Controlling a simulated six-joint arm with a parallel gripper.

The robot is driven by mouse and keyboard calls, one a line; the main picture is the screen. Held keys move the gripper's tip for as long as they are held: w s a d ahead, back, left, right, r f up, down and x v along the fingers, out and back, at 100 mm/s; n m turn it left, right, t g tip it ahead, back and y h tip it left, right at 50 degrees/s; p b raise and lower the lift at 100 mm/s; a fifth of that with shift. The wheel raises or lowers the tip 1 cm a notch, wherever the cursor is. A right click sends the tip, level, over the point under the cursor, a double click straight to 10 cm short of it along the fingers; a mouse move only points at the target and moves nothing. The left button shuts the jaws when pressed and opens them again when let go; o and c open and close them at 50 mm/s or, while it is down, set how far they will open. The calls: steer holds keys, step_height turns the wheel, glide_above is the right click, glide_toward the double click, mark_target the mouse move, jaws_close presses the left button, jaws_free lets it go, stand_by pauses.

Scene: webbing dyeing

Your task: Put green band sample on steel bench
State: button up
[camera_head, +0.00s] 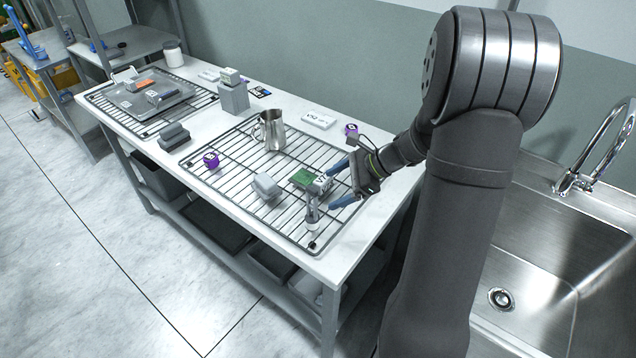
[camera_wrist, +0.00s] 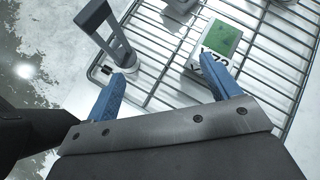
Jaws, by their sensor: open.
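The green band sample (camera_head: 303,178) is a small block with a green top and a white, black-marked label side; it lies on the near wire rack (camera_head: 232,196). In the wrist view the green sample (camera_wrist: 224,42) is ahead of the right fingertip. My gripper (camera_head: 330,190) is open, its blue fingers just right of the sample. In the wrist view my gripper (camera_wrist: 165,68) has nothing between its fingertips.
A grey upright piece with a white base (camera_head: 312,212) stands close to my fingers; it also shows in the wrist view (camera_wrist: 108,38). A grey block (camera_head: 266,186), steel jug (camera_head: 270,130) and purple item (camera_head: 211,160) are on the rack. A sink (camera_head: 530,265) is at right.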

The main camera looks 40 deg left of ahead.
mark_target(326, 182)
steer(key=w+d+m+t+y, duration=0.4)
steer(key=d+m+t+y, duration=0.15)
steer(key=m, duration=0.35)
steer(key=shift+g+h, duration=0.25)
steer(key=x, duration=1.2)
steer(key=shift+s+f, duration=0.15)
steer(key=shift+w+x, duration=0.15)
steer(key=shift+x, duration=1.15)
steer(key=shift+w+x, duration=0.2)
steer(key=shift+x, duration=1.1)
steer(key=c, duration=1.2)
